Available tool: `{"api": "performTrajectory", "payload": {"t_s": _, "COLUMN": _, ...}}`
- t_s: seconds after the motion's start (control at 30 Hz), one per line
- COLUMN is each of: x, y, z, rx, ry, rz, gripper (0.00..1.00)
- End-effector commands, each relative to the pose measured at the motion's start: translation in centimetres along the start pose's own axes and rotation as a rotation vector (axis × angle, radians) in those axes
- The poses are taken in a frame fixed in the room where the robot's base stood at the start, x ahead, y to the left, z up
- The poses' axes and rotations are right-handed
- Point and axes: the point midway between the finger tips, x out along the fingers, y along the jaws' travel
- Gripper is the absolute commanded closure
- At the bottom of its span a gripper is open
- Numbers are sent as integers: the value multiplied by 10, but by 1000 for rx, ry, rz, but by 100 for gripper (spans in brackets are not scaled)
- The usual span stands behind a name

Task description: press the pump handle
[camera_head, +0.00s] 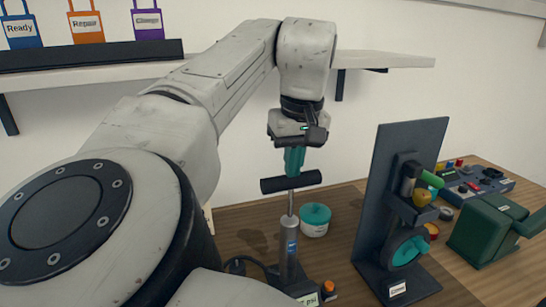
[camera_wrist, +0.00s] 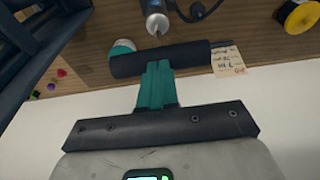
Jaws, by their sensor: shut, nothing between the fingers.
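The pump handle (camera_head: 272,185) is a black horizontal bar on a thin metal rod, raised above the grey pump barrel (camera_head: 289,250). In the wrist view the handle (camera_wrist: 190,54) spans the middle, with the pump's metal top (camera_wrist: 156,22) beyond it. My gripper (camera_head: 293,172) points down with its teal fingers shut and empty. Its fingertips are right above the middle of the handle and appear to touch it. The fingers also show against the handle in the wrist view (camera_wrist: 158,66). The pump's base is partly cut off at the bottom of the head view.
A dark upright stand (camera_head: 385,190) with a teal ring is to the right, then a green box (camera_head: 490,230). A shelf with tags (camera_head: 90,28) hangs on the wall. A paper note (camera_wrist: 228,62) lies near the handle's end.

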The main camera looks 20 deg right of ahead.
Motion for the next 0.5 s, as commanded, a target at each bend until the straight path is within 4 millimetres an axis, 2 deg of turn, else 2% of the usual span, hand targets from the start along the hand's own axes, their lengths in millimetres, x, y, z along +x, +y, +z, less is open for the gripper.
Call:
{"api": "performTrajectory", "payload": {"t_s": 0.17, "x": 5, "y": 0, "z": 1, "rx": 0, "ry": -1, "rz": 1, "gripper": 100}}
{"api": "performTrajectory", "payload": {"t_s": 0.5, "x": 65, "y": 0, "z": 13, "rx": 0, "ry": -5, "rz": 2, "gripper": 100}}
